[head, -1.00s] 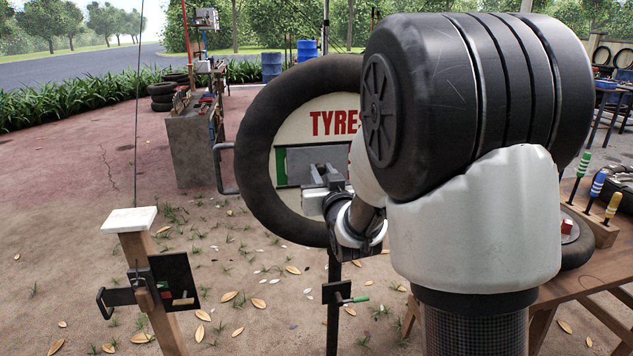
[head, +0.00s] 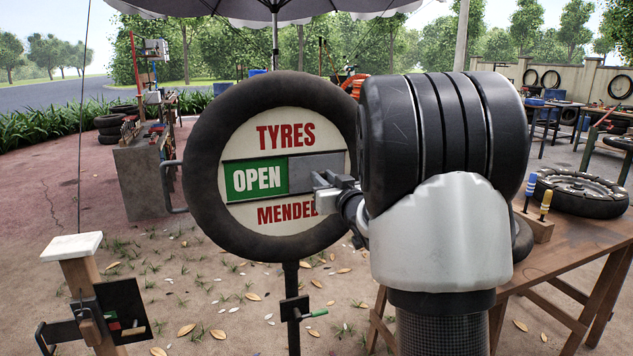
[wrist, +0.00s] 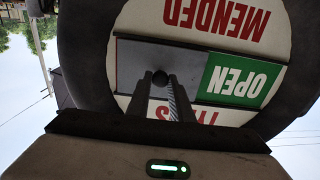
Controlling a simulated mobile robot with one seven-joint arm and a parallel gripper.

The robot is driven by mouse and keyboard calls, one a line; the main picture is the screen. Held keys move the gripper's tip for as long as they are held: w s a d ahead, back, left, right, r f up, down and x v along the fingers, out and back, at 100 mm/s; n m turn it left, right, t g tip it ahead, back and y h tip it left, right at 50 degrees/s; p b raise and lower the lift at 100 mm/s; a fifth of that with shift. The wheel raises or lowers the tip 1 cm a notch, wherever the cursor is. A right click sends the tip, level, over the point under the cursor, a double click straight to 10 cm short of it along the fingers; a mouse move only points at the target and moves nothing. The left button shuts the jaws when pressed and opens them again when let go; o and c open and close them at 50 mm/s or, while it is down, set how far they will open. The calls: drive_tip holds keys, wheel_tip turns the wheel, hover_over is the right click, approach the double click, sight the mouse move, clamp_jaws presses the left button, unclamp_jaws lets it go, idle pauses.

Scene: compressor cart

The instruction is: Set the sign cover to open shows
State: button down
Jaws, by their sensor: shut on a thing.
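The tyre-framed sign (head: 270,217) reads TYRES, OPEN and MENDED. The grey sign cover (head: 312,166) lies over the right part of its slot, and the green OPEN panel (head: 256,178) shows whole at the left. My gripper (head: 325,183) is at the cover, near the sign's right side. In the wrist view, upside down, the fingers are shut on the dark knob (wrist: 160,78) of the grey cover (wrist: 134,64), and the OPEN panel (wrist: 238,80) is clear beside them. My arm hides the sign's right edge in the head view.
A wooden post with a white top (head: 75,246) stands at the front left. A workbench (head: 572,255) with a tyre (head: 585,190) and screwdrivers is at the right.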

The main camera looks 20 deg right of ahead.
drive_tip(key=shift+d+r, duration=0.2)
drive_tip(key=shift+d, duration=0.05)
drive_tip(key=c, duration=1.6)
unclamp_jaws()
drive_tip(key=shift+d, duration=0.1)
drive_tip(key=shift+f, duration=0.1)
drive_tip(key=shift+s, duration=0.15)
drive_tip(key=s+p, duration=0.1)
drive_tip(key=s, duration=1.6)
drive_tip(key=shift+a+p, duration=0.2)
drive_tip(key=shift+p, duration=0.1)
